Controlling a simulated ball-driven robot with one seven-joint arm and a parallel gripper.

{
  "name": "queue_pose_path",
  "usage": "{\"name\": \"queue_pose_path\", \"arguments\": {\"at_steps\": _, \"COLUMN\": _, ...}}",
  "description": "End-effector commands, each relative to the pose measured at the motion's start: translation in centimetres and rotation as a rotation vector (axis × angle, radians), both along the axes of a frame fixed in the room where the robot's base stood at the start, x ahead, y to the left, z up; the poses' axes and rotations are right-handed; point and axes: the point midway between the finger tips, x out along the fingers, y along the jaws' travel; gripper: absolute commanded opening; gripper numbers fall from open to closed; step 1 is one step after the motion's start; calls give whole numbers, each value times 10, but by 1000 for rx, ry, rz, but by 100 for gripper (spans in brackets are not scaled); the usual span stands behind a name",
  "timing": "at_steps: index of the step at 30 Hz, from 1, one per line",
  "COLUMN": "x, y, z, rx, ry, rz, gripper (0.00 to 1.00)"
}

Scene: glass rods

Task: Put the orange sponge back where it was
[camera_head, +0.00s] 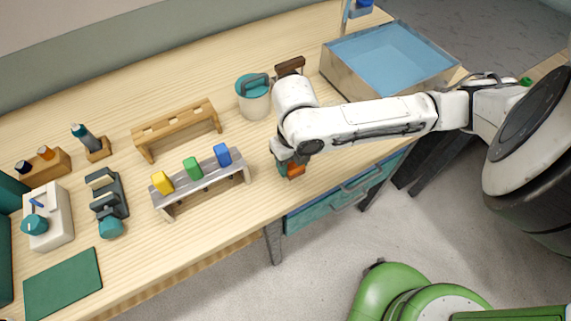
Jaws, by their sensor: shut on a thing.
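An orange block (296,172), which looks like the orange sponge, shows just under the end of my arm near the table's front edge. My gripper (291,168) points down there and is shut on it. The arm link and wrist hide most of the gripper, so the fingers are hard to make out. A small teal patch shows just left of the orange; I cannot tell what it belongs to. Whether the sponge touches the table top is not clear.
Left of my gripper stands a grey rack (205,184) with yellow, green and blue blocks. Behind are a wooden rack (178,127) and a teal-lidded pot (254,98). A blue-filled basin (388,62) is at the back right. A green mat (62,283) lies front left.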

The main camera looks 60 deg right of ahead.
Motion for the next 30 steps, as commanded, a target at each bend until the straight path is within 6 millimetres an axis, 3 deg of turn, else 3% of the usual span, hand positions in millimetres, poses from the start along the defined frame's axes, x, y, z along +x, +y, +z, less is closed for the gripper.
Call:
{"name": "queue_pose_path", "arguments": {"at_steps": 11, "x": 0, "y": 0, "z": -4, "rx": 0, "ry": 0, "rz": 1, "gripper": 23}}
{"name": "queue_pose_path", "arguments": {"at_steps": 12, "x": 0, "y": 0, "z": -3, "rx": 0, "ry": 0, "rz": 1, "gripper": 54}}
{"name": "queue_pose_path", "arguments": {"at_steps": 18, "x": 0, "y": 0, "z": -3, "rx": 0, "ry": 0, "rz": 0, "gripper": 74}}
{"name": "queue_pose_path", "arguments": {"at_steps": 30, "x": 0, "y": 0, "z": 4, "rx": -1, "ry": -1, "rz": 0, "gripper": 77}}
